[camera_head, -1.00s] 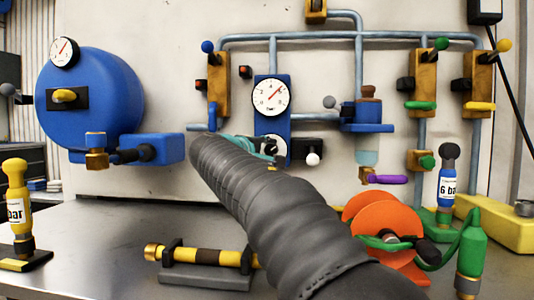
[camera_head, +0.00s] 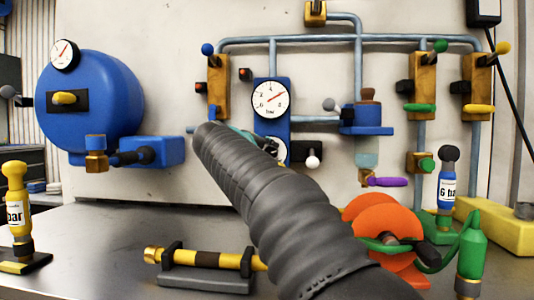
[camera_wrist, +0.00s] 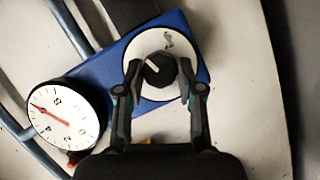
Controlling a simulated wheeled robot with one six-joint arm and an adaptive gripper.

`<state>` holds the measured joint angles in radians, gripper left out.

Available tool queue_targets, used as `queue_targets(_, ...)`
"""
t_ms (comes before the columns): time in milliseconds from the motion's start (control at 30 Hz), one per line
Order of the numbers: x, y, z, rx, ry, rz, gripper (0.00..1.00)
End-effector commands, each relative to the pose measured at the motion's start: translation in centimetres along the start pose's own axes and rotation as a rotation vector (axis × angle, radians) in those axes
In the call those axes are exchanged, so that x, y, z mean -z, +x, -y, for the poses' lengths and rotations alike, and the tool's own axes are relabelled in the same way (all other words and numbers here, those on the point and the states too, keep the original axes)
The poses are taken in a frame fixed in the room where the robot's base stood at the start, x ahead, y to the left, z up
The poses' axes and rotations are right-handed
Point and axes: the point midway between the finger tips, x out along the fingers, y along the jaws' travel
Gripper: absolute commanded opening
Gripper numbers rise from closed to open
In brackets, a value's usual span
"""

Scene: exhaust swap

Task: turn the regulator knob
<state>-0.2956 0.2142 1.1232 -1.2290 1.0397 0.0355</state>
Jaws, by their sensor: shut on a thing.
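The regulator is a blue panel (camera_head: 264,128) on the wall, with a round gauge (camera_head: 270,98) above a white dial. The dial is mostly hidden behind my arm in the head view. In the wrist view the white dial (camera_wrist: 150,48) carries a black knob (camera_wrist: 158,70) with a pale pointer mark. My gripper (camera_wrist: 159,78) has one finger on each side of the knob and is shut on it. The gauge (camera_wrist: 66,118) shows a red needle at the left of the wrist view. In the head view its needle points to the upper right.
A blue tank (camera_head: 90,105) hangs at the left. Pipes and a blue-topped filter bowl (camera_head: 367,158) are right of the regulator.

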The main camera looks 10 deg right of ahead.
Motion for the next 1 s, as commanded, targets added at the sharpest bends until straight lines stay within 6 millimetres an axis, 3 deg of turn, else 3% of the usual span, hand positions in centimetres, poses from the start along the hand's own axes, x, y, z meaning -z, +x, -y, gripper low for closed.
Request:
queue_targets(33, 0.0, 0.0, 0.1, 0.0, -0.001, 0.0, 0.02)
queue_targets(67, 0.0, 0.0, 0.1, 0.0, -0.001, 0.0, 0.4)
queue_targets(167, 0.0, 0.0, 0.0, 0.0, -0.001, 0.0, 0.62)
queue_targets(567, 0.0, -0.6, 0.0, 0.0, 0.0, -0.001, 0.62)
queue_targets(1000, 0.1, -8.4, 0.1, 0.001, -0.002, -0.003, 0.62)
